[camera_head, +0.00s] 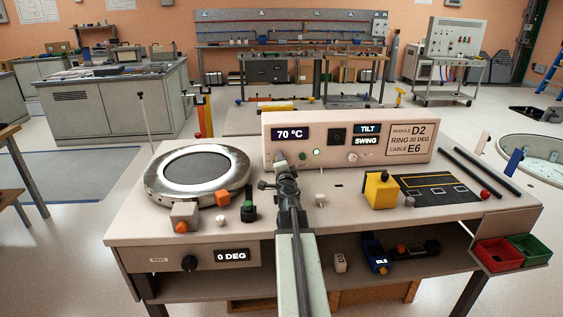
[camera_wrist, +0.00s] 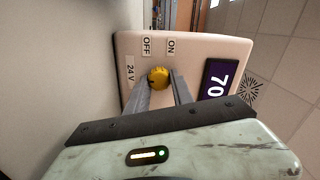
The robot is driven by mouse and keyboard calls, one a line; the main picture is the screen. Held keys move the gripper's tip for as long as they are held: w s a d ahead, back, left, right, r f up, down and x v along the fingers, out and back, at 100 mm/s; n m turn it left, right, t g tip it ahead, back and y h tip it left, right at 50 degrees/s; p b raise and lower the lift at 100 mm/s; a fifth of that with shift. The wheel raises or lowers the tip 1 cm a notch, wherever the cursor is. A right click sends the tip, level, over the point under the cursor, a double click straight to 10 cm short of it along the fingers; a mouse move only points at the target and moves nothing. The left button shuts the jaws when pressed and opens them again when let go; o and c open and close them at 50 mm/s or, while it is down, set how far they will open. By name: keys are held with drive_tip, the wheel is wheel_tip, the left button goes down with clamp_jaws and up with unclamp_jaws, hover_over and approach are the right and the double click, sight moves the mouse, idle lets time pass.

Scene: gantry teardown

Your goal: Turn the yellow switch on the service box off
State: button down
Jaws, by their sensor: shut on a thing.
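The service box (camera_head: 438,133) is a pale box at the back of the workbench, with a 70 °C display and TILT and SWING labels. My gripper (camera_wrist: 164,88) is shut on the knob, a finger on each side. In the head view my gripper (camera_head: 283,168) is at the box's lower left; the switch is hidden there.
A round metal ring plate (camera_head: 160,188) stands left of my arm. A yellow block (camera_head: 381,191) and a dark panel (camera_head: 437,186) lie to the right. Red (camera_head: 499,254) and green (camera_head: 532,247) bins hang at the bench's right edge. Small parts stand near my arm.

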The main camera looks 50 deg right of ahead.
drive_tip(key=shift+s, duration=0.1)
drive_tip(key=c, duration=1.1)
unclamp_jaws()
